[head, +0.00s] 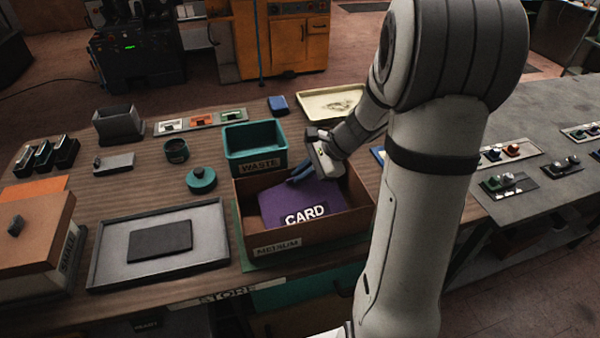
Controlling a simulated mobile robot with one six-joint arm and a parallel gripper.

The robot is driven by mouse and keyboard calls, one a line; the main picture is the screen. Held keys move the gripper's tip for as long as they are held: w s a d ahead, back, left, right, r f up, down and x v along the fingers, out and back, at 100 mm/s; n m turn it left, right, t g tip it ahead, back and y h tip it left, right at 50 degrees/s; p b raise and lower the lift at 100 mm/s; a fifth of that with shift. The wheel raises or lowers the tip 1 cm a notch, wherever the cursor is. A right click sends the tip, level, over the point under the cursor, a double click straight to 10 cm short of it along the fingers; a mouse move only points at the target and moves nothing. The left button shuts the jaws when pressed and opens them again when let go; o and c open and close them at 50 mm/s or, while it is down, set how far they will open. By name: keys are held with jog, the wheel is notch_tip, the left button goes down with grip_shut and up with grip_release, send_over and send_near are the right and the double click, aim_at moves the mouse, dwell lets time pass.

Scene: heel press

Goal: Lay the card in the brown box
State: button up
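The purple card (284,204), marked CARD in white, is inside the open brown box (265,245) labelled MEDIUM. Its lower edge is near the box's front wall; I cannot tell whether it lies flat on the bottom. My gripper (299,178) reaches into the box from the back right. Its dark fingers are at the card's far edge, touching or very close to it. The angle hides whether they are closed on the card. My arm covers part of the box's right side.
A teal WASTE bin (254,148) stands right behind the box. A grey tray (105,262) with a dark slab (160,242) lies to the left. A lidded box labelled SMALL (32,245) is at far left. A cream tray (331,104) sits behind my gripper.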

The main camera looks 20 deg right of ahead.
jog(key=shift+o, duration=0.6)
jog(key=shift+r, duration=0.1)
jog(key=shift+r+p, duration=0.2)
jog(key=shift+p, duration=0.1)
jog(key=v, duration=1.1)
jog(key=s+a+n+h, duration=0.3)
jog(key=s+a+n, duration=0.1)
jog(key=s+n, duration=0.4)
jog(key=s+a+n+h, duration=0.4)
jog(key=s+n, duration=0.4)
jog(key=shift+s+a+b, duration=0.2)
jog(key=shift+b, duration=0.1)
jog(key=shift+s, duration=0.1)
